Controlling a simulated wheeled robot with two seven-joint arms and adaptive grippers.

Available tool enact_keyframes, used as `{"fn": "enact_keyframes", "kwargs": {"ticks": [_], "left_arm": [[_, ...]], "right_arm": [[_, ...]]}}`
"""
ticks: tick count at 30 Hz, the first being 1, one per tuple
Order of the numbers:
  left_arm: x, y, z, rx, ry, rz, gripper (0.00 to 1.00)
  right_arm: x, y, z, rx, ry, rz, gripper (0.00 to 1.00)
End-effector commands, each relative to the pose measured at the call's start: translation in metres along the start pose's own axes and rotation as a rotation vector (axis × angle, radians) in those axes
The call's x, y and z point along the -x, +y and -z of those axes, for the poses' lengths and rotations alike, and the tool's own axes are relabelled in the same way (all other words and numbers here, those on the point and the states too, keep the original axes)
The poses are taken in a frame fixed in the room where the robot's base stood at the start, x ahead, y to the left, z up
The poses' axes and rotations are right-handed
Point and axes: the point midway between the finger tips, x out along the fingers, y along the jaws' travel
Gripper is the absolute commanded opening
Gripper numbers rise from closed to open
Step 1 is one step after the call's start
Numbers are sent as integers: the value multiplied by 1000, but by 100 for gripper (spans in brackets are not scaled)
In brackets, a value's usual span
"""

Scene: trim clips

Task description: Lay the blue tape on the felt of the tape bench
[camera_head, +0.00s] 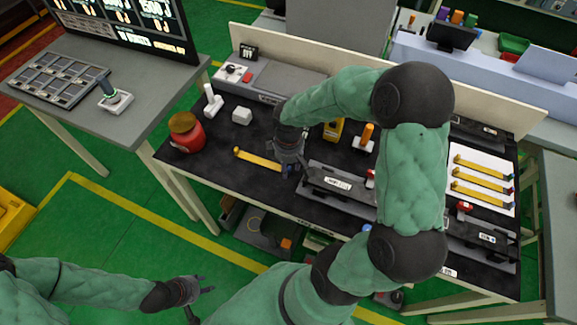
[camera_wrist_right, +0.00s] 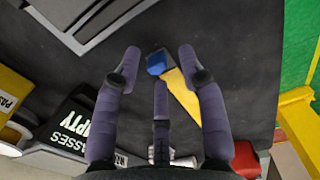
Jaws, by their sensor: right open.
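A yellow strip (camera_head: 258,159) lies on the black bench top (camera_head: 218,170) left of my right gripper. In the right wrist view the strip (camera_wrist_right: 186,98) has a blue end (camera_wrist_right: 160,62), likely the blue tape. My right gripper (camera_head: 289,168) is open above the bench by this blue end; in the wrist view its fingers (camera_wrist_right: 158,66) spread around it without holding it. In the head view the gripper hides that end. My left gripper (camera_head: 200,301) is open and empty, low in front of the bench. I cannot tell which part of the bench is felt.
A white panel (camera_head: 470,208) with several yellow strips is at the bench's right. A red jar (camera_head: 188,133), a white block (camera_head: 242,116) and a yellow device (camera_head: 333,129) stand on the bench. A dark rail (camera_head: 335,183) lies right of the gripper.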

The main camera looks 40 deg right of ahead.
Motion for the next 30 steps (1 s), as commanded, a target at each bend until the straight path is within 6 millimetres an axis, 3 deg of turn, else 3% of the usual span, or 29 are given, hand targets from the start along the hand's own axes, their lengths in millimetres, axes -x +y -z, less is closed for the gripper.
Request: {"fn": "enact_keyframes", "kwargs": {"ticks": [15,21,30], "left_arm": [[0,0,0,0,0,0,39],[0,0,0,0,0,0,39],[0,0,0,0,0,0,39]], "right_arm": [[93,0,1,1,3,-2,41],[110,0,0,1,2,-2,41],[113,0,0,1,1,-1,41]]}}
